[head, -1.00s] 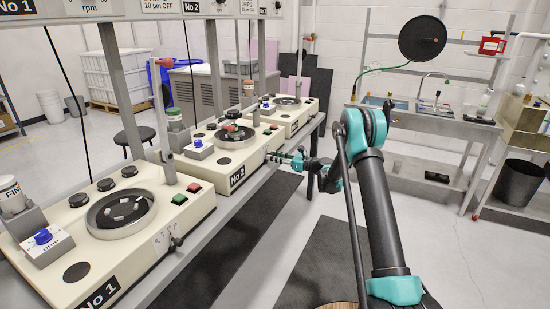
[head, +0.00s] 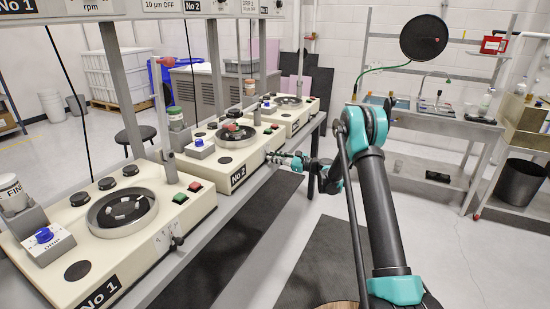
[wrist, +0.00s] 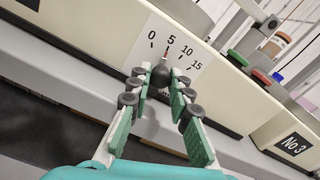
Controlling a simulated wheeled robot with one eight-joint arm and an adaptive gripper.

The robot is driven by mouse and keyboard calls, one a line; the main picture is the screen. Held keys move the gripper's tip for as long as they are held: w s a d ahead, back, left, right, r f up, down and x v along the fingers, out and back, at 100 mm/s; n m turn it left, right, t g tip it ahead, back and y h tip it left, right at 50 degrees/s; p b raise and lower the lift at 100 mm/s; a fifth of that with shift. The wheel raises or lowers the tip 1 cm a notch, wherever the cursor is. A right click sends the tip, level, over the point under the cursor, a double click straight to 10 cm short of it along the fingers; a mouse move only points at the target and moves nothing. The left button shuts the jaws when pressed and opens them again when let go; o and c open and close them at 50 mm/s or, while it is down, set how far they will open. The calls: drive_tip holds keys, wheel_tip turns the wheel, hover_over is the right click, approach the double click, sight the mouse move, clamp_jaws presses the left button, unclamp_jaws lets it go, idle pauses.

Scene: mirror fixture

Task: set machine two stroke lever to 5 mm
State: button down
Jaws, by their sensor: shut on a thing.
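Machine two (head: 228,142) is the cream unit with the No 2 label, in the middle of the row in the head view. In the wrist view, its stroke scale (wrist: 183,53) is a white plate marked 0, 5, 10 and 15. The stroke lever has a black ball knob (wrist: 160,77) and a thin pointer with a reddish part, which points up close to the 5. My gripper (wrist: 161,84) is shut on the knob, with a fingertip on each side. In the head view my gripper (head: 274,157) is at the machine's front face, and the lever is too small to make out.
Machine one (head: 140,225) stands nearer at the left, with its own side lever (head: 177,240). Machine three (head: 290,116) stands beyond machine two. The bench edge (wrist: 75,75) runs below the scale. Dark mats (head: 235,235) lie on the open floor. A sink bench (head: 430,122) stands at the back right.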

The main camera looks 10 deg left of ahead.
drive_tip(key=c, duration=1.4)
unclamp_jaws()
drive_tip(key=shift+c, duration=0.2)
drive_tip(key=v, duration=1.2)
